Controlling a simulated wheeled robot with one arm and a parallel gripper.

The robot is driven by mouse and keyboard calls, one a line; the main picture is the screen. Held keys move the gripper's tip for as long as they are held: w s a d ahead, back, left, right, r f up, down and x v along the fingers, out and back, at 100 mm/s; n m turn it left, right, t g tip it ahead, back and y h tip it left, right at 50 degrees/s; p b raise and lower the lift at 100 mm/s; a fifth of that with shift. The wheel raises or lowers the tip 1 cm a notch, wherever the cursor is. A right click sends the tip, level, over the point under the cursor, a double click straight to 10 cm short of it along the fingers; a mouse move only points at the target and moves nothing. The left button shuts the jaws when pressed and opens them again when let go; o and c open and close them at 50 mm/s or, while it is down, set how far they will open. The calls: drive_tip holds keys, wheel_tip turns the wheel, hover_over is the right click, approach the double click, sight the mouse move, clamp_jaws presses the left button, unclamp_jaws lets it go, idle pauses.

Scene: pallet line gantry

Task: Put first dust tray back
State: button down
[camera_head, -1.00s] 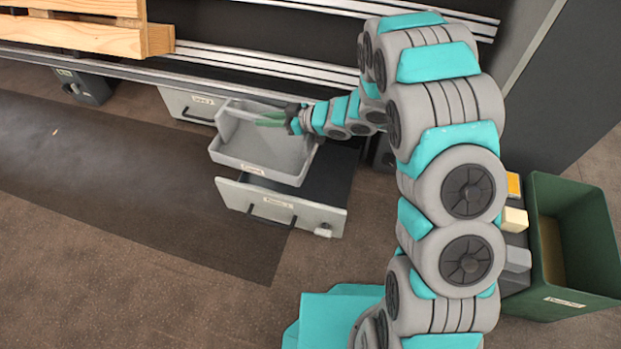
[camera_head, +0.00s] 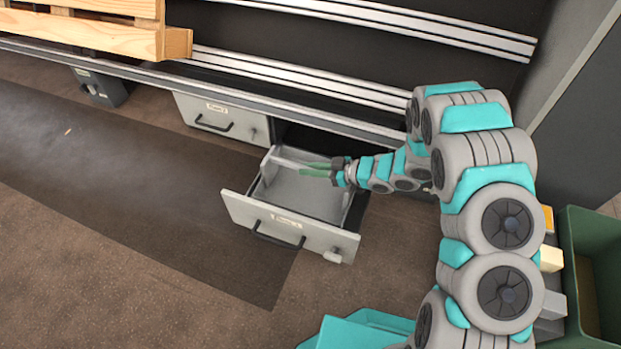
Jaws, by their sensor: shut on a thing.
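The light grey dust tray (camera_head: 302,195) is down inside the pulled-out drawer, its front wall hidden behind the drawer front (camera_head: 284,224). It looks level, but I cannot tell whether it rests on the drawer bottom. My gripper (camera_head: 314,168), with green fingers, is at the tray's rear part and shut on the tray. The exact grip spot is too small to make out. The drawer front has a label, a dark bar handle (camera_head: 278,235) and a small latch knob at its right end.
A second, closed drawer (camera_head: 222,120) is to the left. Metal rails (camera_head: 300,75) run above, with a wooden pallet (camera_head: 100,35) at upper left. A green bin (camera_head: 590,275) and small blocks (camera_head: 550,258) stand at the right. The floor before the drawer is clear.

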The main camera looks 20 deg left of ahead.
sight(311, 191)
drive_tip(key=shift+f+b, duration=0.3)
drive_tip(key=shift+f, duration=1.6)
drive_tip(key=shift+f, duration=0.1)
drive_tip(key=c, duration=0.8)
unclamp_jaws()
drive_tip(key=shift+c, duration=0.2)
drive_tip(key=shift+d+r, duration=0.1)
drive_tip(key=shift+r, duration=0.1)
drive_tip(key=p+v, duration=0.1)
drive_tip(key=v, duration=1)
drive_tip(key=shift+s+d+r+p, duration=0.1)
drive_tip(key=shift+d+r+p, duration=0.05)
drive_tip(key=shift+d+p, duration=0.2)
